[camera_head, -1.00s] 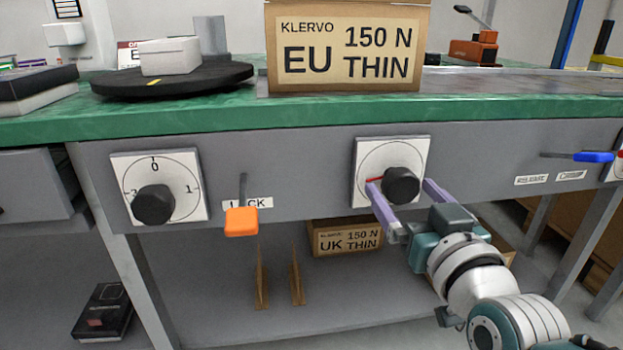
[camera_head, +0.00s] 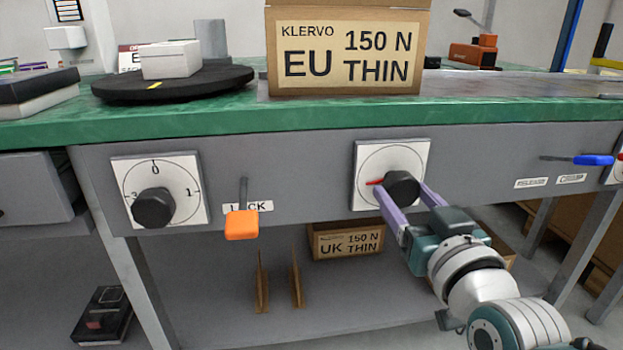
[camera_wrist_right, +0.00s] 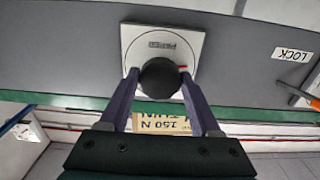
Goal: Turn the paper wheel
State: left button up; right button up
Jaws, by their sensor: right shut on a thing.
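The paper wheel is a black round knob (camera_head: 402,188) on a white square plate (camera_head: 369,160) on the grey front panel under the bench top. A red pointer mark (camera_head: 375,182) shows at the knob's left side. My right gripper (camera_head: 402,195) is shut on the knob, with one purple finger on each side of it. The right wrist view also shows the knob (camera_wrist_right: 160,78) between the two fingertips (camera_wrist_right: 160,84), with lettering on the plate (camera_wrist_right: 190,58). My left gripper is not in view.
Another knob (camera_head: 153,207) with numbers and an orange lock lever (camera_head: 241,224) sit to the left on the panel. A blue-handled lever (camera_head: 592,160) is at the right. A KLERVO EU box (camera_head: 345,88) and black turntable (camera_head: 205,90) stand on the green bench top (camera_head: 150,124).

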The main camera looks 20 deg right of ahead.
jog(key=shift+m, duration=0.4)
jog(key=m+p, duration=0.1)
jog(key=m, duration=0.1)
jog(key=shift+m, duration=0.3)
jog(key=shift+m+p, duration=0.4)
jog(key=shift+m, duration=1.1)
jog(key=o, duration=1.4)
jog(key=shift+s+a, duration=0.1)
